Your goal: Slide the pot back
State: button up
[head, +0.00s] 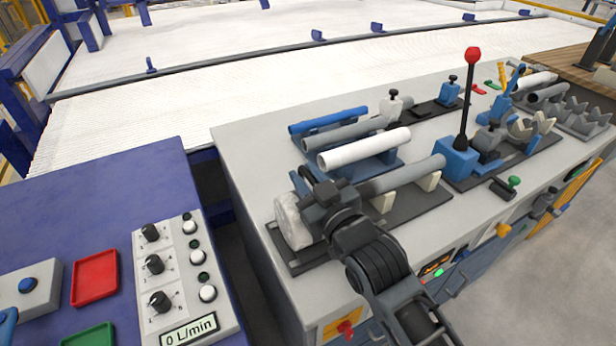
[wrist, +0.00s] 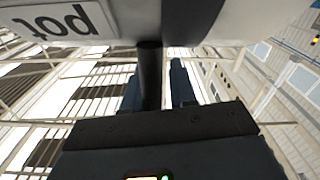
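The pot shows in the wrist view as a pale body across the top, with a label reading "pot" (wrist: 60,20) upside down. In the head view a whitish, rough block (head: 291,222), which looks like the pot, sits at the left end of a dark base plate. My gripper (head: 328,198) is right beside it, and its fingers are mostly hidden by my wrist. In the wrist view a black rod (wrist: 150,75) runs down from the pale body between my two fingers (wrist: 157,92). The fingers are apart, with a gap between the rod and the right finger.
A grey pipe (head: 402,175) lies on pale supports just right of my gripper. White (head: 363,148) and blue (head: 328,120) pipes lie behind. A red-knobbed lever (head: 467,95) rises to the right. A blue control panel (head: 100,210) stands left, beyond a gap.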

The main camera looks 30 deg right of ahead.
jog(key=shift+o, duration=1.3)
jog(key=s+b, duration=0.1)
jog(key=s, duration=0.6)
jog(key=shift+s, duration=0.4)
jog(key=s+f+g, duration=0.1)
jog(key=s+f, duration=0.1)
jog(key=s, duration=0.6)
jog(key=s+f, duration=0.3)
jog(key=s, duration=0.5)
jog(key=s+r+m+g, duration=0.1)
jog(key=s, duration=0.7)
jog(key=s+r+m+g, duration=0.1)
jog(key=s+r, duration=0.1)
jog(key=s, duration=0.7)
jog(key=shift+s+r, duration=0.15)
jog(key=shift+r, duration=0.15)
